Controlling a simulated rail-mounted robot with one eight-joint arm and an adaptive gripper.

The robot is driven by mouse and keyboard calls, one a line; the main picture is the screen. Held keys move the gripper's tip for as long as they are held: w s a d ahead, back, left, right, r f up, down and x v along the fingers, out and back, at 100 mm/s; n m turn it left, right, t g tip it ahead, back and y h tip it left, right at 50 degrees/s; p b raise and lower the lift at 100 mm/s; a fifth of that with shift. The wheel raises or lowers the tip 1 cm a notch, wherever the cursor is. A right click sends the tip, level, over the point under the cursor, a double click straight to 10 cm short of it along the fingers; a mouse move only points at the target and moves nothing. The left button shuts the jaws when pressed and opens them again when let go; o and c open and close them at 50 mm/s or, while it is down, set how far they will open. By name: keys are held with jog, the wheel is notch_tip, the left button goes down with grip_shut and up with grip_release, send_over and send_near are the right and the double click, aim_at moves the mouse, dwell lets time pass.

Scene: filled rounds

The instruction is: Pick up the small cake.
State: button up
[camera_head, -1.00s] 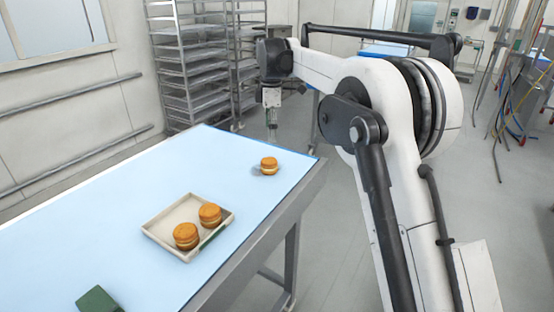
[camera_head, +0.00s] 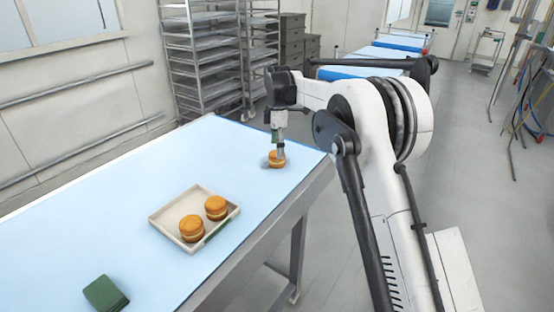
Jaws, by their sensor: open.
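A small round cake (camera_head: 277,161), golden brown with a pale filled middle, sits on the light blue table (camera_head: 120,215) near its far right corner. My gripper (camera_head: 280,152) is open and points down at this cake; its fingers overlap the cake's upper part in the picture. I cannot tell whether the fingers touch it. Two more such cakes, one in front (camera_head: 191,228) and one behind (camera_head: 216,207), sit in a shallow beige tray (camera_head: 165,225) at the middle of the table.
A dark green block (camera_head: 105,293) lies at the table's near edge. A metal tray rack (camera_head: 205,65) stands behind the table. The blue surface left of the tray is clear.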

jog(key=shift+a+f+p, duration=0.1)
jog(key=shift+f+p, duration=0.4)
jog(key=shift+f, duration=2.05)
jog(key=c, duration=0.9)
